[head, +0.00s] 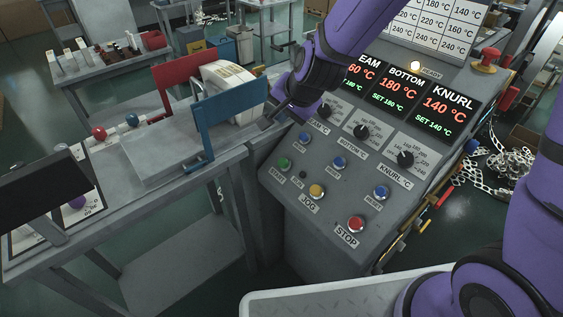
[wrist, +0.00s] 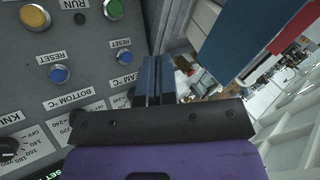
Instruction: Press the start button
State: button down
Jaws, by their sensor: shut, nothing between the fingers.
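The green start button (head: 284,162) is at the left of the lower row on the sloped grey control panel (head: 322,213), above a START label. It also shows at the top of the wrist view (wrist: 114,9). My gripper (head: 270,121) is at the panel's left edge, farther back than the green button and apart from it. In the wrist view its fingers (wrist: 155,78) are together with nothing between them, pointing along the panel's edge. The fingertips are partly hard to make out in the head view.
A red STOP button (head: 355,224), yellow JOG button (head: 316,191) and several blue reset buttons share the panel. Black knobs (head: 405,158) sit above them. The READY lamp (head: 415,66) glows. A blue plate (head: 231,108) stands close left of my gripper.

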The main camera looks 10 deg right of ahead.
aim_at(283, 163)
jog(key=a+f+m, duration=0.3)
jog(key=a+f, duration=0.3)
jog(key=f, duration=0.4)
jog(key=shift+w+f, duration=0.15)
jog(key=shift+f, duration=0.15)
jog(key=shift+w+d+f, duration=0.5)
jog(key=shift+d+f, duration=0.2)
jog(key=shift+f, duration=0.5)
jog(key=shift+w+d+f, duration=0.45)
jog(key=shift+d+f, duration=0.3)
jog(key=shift+f, duration=0.4)
jog(key=shift+w+d+f, duration=0.5)
jog(key=shift+d+f, duration=0.2)
jog(key=shift+f, duration=0.5)
jog(key=shift+d+f, duration=0.1)
jog(key=shift+w+d+f, duration=0.15)
jog(key=shift+f, duration=0.1)
jog(key=shift+w+d+f, duration=0.15)
jog(key=shift+d+f, duration=0.05)
jog(key=shift+f, duration=0.2)
dwell(0.3)
jog(key=shift+s+a+r, duration=0.3)
jog(key=shift+a+r, duration=0.15)
jog(key=shift+r, duration=0.3)
